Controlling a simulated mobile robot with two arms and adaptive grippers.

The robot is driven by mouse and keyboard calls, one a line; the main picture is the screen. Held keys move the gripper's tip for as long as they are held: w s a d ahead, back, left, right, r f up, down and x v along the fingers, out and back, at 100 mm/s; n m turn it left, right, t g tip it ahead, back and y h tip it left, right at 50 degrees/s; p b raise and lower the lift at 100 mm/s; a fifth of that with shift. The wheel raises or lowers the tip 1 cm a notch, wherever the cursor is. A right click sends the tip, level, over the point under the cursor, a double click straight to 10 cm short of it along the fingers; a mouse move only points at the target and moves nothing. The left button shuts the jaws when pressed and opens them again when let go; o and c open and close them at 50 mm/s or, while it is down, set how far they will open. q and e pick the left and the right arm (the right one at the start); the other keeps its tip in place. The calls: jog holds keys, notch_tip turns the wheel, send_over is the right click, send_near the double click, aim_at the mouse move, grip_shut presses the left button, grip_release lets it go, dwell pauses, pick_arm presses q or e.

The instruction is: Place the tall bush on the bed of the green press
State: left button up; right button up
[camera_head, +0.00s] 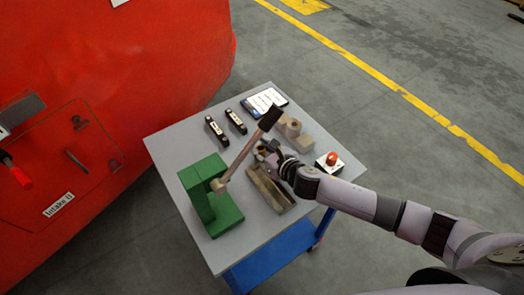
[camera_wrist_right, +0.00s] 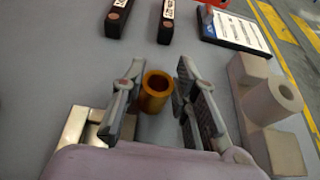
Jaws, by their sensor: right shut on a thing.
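The bush is a hollow brass-coloured cylinder (camera_wrist_right: 156,92), upright between the fingers of my right gripper (camera_wrist_right: 155,98) in the right wrist view. My right gripper is shut on it. In the head view this gripper (camera_head: 267,150) is over the table, right of the press, and the bush is too small to make out there. The green press (camera_head: 209,200) stands at the table's left side. Its lever rises to the right with a dark grip (camera_head: 270,117). The bed (camera_head: 224,219) looks empty. My left gripper is out of view.
An open tray (camera_head: 284,203) lies below my right gripper. A red machine (camera_head: 110,80) stands left.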

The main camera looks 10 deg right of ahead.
grip_shut()
